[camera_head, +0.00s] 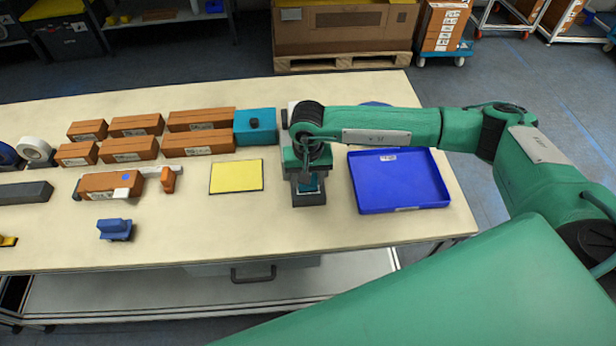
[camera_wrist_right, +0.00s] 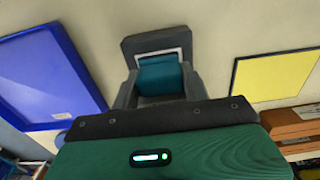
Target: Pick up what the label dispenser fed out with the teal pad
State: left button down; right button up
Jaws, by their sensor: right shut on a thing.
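My right gripper (camera_head: 308,180) points down over the table, to the left of the blue tray. It is shut on the teal pad (camera_wrist_right: 160,76), which sits between the two grey fingers. In the right wrist view a dark grey block (camera_wrist_right: 133,46), which looks like the label dispenser, lies just beyond the pad. It also shows under the gripper in the head view (camera_head: 309,200). A white label-like edge (camera_wrist_right: 158,53) borders the pad's far side. I cannot tell whether the pad touches it or the block. My left gripper is not in view.
The blue tray (camera_head: 397,179) lies to the right and a yellow pad (camera_head: 236,177) to the left. Several brown boxes (camera_head: 201,142) and a teal box (camera_head: 255,127) stand further left. A blue object (camera_head: 115,229) lies near the front edge. Front middle table is clear.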

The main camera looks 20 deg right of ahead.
jog(key=shift+s, duration=0.1)
dwell(0.4)
jog(key=shift+r+p, duration=0.85)
jog(key=shift+r, duration=2.6)
